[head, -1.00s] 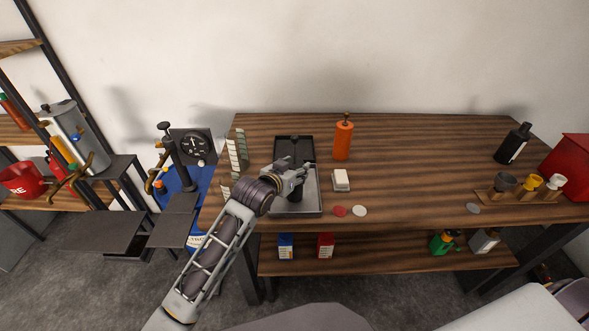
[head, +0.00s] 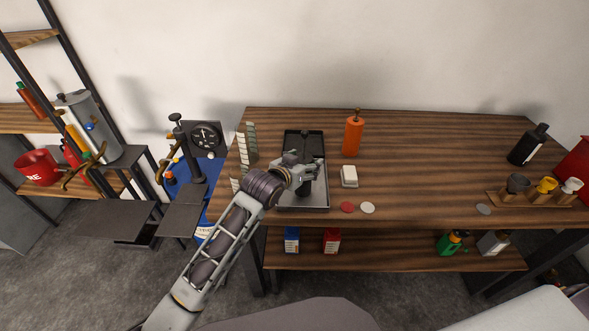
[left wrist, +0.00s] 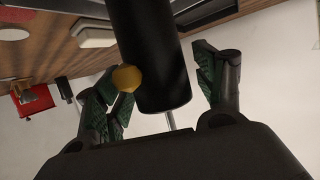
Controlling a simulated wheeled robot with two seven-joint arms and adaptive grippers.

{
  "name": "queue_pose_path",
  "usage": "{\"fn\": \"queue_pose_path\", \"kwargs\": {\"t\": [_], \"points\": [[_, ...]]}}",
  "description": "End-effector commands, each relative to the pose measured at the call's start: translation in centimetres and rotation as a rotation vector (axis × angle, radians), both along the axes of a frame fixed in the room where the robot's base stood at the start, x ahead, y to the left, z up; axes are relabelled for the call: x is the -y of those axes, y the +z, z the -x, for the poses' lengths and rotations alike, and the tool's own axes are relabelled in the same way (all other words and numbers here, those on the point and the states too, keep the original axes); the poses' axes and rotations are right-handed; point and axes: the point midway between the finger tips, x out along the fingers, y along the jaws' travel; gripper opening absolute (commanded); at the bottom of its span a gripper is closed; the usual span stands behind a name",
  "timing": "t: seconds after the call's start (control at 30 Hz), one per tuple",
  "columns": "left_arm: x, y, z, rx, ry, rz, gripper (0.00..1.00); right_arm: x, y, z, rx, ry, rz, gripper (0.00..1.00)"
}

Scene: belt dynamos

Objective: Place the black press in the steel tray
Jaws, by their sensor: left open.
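The steel tray (head: 318,207) lies on the wooden bench, left of its middle. The black press (head: 305,188) is a dark cylinder at the tray's front half, partly hidden by my left gripper (head: 310,170). In the left wrist view the black press (left wrist: 152,55) stands out between the two spread fingers of my left gripper (left wrist: 163,82), with a gap on the right side. A yellow knob (left wrist: 126,78) shows beside it, close to the left finger. The left gripper is open. I cannot tell whether the press's base touches the tray floor. My right gripper is not in view.
An orange bottle (head: 352,137) and a white block (head: 349,176) stand right of the tray. A red disc (head: 347,207) and a white disc (head: 367,208) lie near the front edge. The bench's middle right is clear. A gauge (head: 206,136) stands left.

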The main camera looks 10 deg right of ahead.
Motion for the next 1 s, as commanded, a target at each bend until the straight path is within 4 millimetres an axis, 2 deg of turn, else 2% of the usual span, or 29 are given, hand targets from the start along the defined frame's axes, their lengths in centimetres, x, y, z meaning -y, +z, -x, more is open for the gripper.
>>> {"fn": "queue_pose_path", "kwargs": {"t": [0.37, 1.0], "points": [[-1.6, 0.9, 1.6, 0.000, 0.001, 0.000, 0.69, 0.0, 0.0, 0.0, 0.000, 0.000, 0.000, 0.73], [-5.6, 3.3, 6.0, -0.001, 0.000, 0.000, 0.69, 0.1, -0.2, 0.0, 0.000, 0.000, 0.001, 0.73]]}}
